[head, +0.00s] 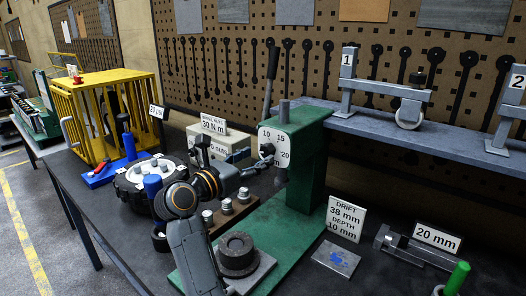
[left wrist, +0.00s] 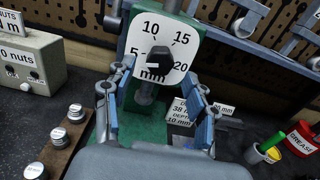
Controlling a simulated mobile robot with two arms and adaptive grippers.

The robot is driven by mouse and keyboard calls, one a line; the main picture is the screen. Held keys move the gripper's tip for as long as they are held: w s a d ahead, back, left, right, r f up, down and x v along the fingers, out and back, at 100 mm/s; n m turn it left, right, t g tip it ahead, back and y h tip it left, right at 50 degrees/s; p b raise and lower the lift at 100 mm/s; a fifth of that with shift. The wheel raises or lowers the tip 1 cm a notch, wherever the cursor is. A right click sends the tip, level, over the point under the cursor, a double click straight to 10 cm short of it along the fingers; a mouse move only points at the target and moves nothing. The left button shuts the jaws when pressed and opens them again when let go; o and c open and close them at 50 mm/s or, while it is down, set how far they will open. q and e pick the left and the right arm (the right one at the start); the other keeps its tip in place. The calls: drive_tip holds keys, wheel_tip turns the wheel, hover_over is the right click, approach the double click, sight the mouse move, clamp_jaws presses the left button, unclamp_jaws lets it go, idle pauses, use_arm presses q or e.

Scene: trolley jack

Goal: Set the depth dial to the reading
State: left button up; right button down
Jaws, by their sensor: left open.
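The depth dial is a white plate (head: 273,145) on the front of a green press (head: 303,150), marked 5, 10, 15, 20 and mm. In the left wrist view the dial plate (left wrist: 180,48) faces me with a black knob (left wrist: 158,62) at its middle. I cannot tell surely which number the knob points at. My left gripper (head: 268,158) is open, close in front of the dial. In the left wrist view its blue-padded fingers (left wrist: 158,85) stand either side below the knob, apart from it. A card (head: 345,218) reads DRIFT 38 mm, DEPTH 10 mm.
A grey bench shelf (head: 430,133) with numbered fixtures is at the right. A black ring on a plate (head: 238,255), a row of nuts (head: 227,206) and a yellow cage (head: 100,85) surround my arm. A 20 mm card (head: 437,238) stands right. A grease tin (left wrist: 302,138) is at the right.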

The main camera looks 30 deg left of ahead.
sight(264, 152)
use_arm(q)
drive_tip(key=shift+w+d, duration=0.1)
drive_tip(key=shift+w, duration=1.6)
use_arm(e)
drive_tip(key=shift+w+a+r, duration=0.2)
drive_tip(key=shift+w, duration=0.25)
drive_tip(key=shift+w+a+r, duration=0.15)
drive_tip(key=shift+w+a, duration=0.05)
drive_tip(key=shift+w, duration=0.25)
drive_tip(key=shift+s, duration=0.1)
use_arm(q)
drive_tip(key=shift+c, duration=1.2)
drive_tip(key=c, duration=0.9)
use_arm(e)
drive_tip(key=shift+s+d, duration=0.1)
drive_tip(key=shift+s, duration=0.15)
use_arm(q)
drive_tip(key=shift+p, duration=0.35)
use_arm(e)
drive_tip(key=shift+d+r, duration=0.1)
drive_tip(key=shift+r, duration=0.05)
